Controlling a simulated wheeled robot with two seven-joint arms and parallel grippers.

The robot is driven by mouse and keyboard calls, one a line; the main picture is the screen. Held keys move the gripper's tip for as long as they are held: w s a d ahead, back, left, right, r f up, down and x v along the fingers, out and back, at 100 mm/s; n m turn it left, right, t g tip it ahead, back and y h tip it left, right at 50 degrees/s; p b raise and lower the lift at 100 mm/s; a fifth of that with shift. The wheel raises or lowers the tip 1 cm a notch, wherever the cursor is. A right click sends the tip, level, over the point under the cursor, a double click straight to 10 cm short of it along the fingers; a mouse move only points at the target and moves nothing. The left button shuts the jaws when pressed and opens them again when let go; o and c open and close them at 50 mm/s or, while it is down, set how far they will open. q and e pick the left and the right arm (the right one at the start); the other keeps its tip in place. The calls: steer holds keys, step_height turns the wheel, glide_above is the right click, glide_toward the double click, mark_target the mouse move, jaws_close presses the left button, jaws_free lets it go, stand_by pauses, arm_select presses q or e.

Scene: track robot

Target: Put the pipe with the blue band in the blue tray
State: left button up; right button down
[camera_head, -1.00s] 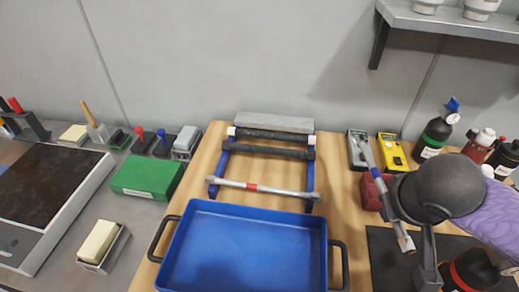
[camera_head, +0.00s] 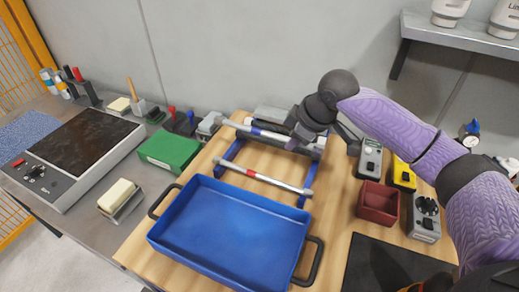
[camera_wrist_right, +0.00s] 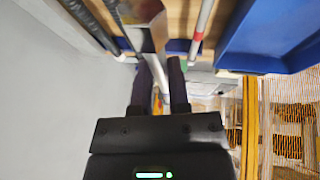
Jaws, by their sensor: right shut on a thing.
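My right gripper (camera_head: 297,137) is shut on a silver pipe (camera_head: 240,126) with a small blue band, at the back of the rack with blue side rails (camera_head: 232,151). The pipe lies crosswise above the rack's back part; I cannot tell whether it touches the rack. In the right wrist view the fingers (camera_wrist_right: 160,85) close around a pale pipe. The blue tray (camera_head: 225,232) is in front of the rack and empty. Another silver pipe with a red band (camera_head: 250,173) rests across the front of the rack. My left gripper is not in view.
A green box (camera_head: 169,150) stands left of the rack. A red bin (camera_head: 378,203), a grey meter (camera_head: 370,158) and a yellow meter (camera_head: 403,173) stand to the right. A dark mat (camera_head: 385,265) lies at the front right. A wall shelf (camera_head: 460,35) hangs above.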

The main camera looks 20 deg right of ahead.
step_height(320, 180, down, 10)
steer(key=b, duration=0.3)
steer(key=shift+r+b, duration=0.25)
steer(key=shift+b, duration=0.05)
steer(key=shift+f, duration=0.25)
steer(key=shift+r, duration=0.15)
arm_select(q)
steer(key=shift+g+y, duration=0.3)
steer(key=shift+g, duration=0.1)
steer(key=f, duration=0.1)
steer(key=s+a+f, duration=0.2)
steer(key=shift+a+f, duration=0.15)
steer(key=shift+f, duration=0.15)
arm_select(e)
steer(key=c, duration=0.6)
jaws_free()
steer(key=shift+c, duration=0.2)
steer(key=shift+o, duration=0.2)
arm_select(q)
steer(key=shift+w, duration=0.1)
